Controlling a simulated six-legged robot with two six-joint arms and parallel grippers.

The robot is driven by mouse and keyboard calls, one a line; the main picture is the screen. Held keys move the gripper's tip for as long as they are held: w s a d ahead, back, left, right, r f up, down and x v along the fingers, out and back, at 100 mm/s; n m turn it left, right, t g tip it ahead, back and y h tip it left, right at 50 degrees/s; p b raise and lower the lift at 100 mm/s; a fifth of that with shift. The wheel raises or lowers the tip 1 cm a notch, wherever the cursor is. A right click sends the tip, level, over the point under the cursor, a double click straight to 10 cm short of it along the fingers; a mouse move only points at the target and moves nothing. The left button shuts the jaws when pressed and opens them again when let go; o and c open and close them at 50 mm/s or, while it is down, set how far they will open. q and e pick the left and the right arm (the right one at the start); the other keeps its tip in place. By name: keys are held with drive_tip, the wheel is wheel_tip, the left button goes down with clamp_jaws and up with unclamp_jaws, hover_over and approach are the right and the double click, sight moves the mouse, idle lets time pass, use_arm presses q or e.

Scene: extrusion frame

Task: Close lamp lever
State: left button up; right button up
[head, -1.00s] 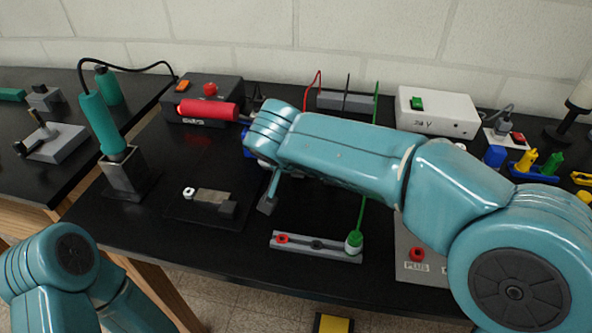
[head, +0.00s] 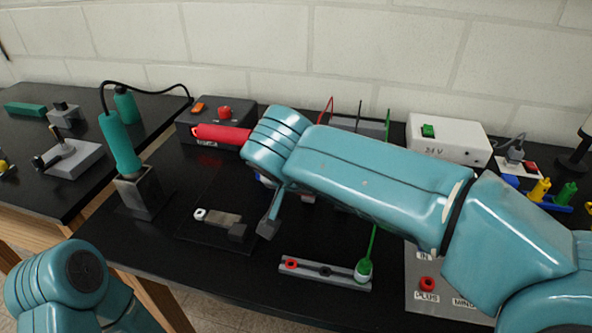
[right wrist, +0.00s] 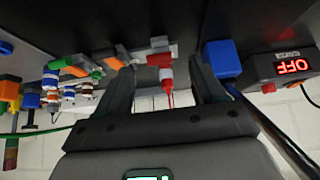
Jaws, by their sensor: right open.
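The right wrist view shows a row of small connectors with orange levers. One orange lever (right wrist: 117,57) lies just left of my right gripper (right wrist: 163,68), and another orange lever (right wrist: 72,68) sits farther left. I cannot tell which is the lamp lever. My right gripper is open, its two dark fingers apart, with a grey and red connector (right wrist: 162,62) with a red wire showing beyond the gap. I see no clear contact. In the head view my right arm hides this area, and only part of the gripper shows. My left arm is at the lower left, its gripper not visible.
A red-handled tool (head: 220,134) lies by the dark control box (head: 205,115). A teal iron (head: 120,145) stands in its holder. A grey terminal strip (head: 325,273) lies at the front edge, and a white supply box (head: 448,138) at the back. Coloured clips are at right.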

drive_tip(key=p+v, duration=0.1)
drive_tip(key=v, duration=0.9)
drive_tip(key=shift+o, duration=0.2)
drive_tip(key=shift+d+r, duration=0.1)
drive_tip(key=shift+r, duration=0.1)
